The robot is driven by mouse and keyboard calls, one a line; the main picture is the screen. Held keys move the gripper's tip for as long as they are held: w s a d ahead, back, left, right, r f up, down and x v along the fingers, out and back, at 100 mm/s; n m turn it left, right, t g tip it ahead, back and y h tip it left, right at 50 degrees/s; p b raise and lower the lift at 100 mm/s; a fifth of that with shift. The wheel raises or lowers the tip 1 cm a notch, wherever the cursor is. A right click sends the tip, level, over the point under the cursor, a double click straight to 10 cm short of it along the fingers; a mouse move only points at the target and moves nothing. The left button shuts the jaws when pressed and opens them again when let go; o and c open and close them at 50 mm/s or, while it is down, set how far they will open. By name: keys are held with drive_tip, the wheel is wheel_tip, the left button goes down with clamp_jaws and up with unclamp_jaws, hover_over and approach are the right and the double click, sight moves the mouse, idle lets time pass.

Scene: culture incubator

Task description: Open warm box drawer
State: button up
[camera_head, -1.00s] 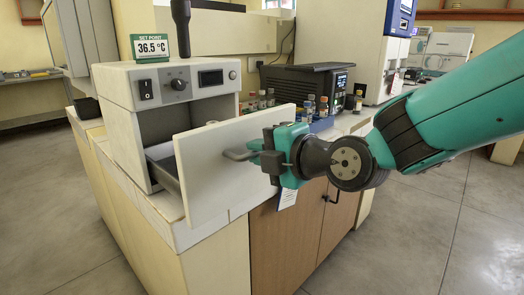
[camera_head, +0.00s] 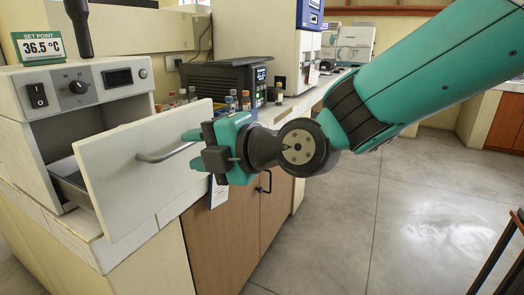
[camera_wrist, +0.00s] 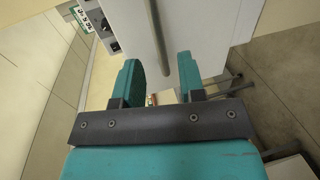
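The warm box (camera_head: 75,90) is a white unit with a knob, a switch and a small display at the left in the head view. Its drawer (camera_head: 135,165) stands pulled out, with part of its grey tray (camera_head: 72,185) showing behind the white front. A grey bar handle (camera_head: 160,156) sticks out from that front. My gripper (camera_head: 193,149) is at the right end of the handle. In the wrist view, my gripper's two teal fingers (camera_wrist: 157,65) are apart, and the handle (camera_wrist: 157,32) lies ahead between their lines. I cannot tell whether they touch it.
A green-and-white set point sign (camera_head: 40,46) reading 36.5 °C stands on the box. Several small vials (camera_head: 180,98) and a black device (camera_head: 225,78) are on the counter behind. Wooden cabinet doors (camera_head: 240,225) are below.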

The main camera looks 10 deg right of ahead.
drive_tip(key=b+v, duration=0.1)
drive_tip(key=v, duration=1.1)
drive_tip(key=shift+b, duration=0.35)
drive_tip(key=shift+s+d, duration=0.1)
drive_tip(key=s+d+f+m+g+h, duration=0.4)
drive_tip(key=s+f+m+g, duration=0.15)
drive_tip(key=m, duration=0.55)
drive_tip(key=s+d+f+m+g+h, duration=0.4)
drive_tip(key=s+f+m, duration=0.3)
drive_tip(key=m, duration=0.3)
wheel_tip(320, 180, up, 19)
drive_tip(key=p, duration=1.9)
drive_tip(key=shift+m, duration=0.4)
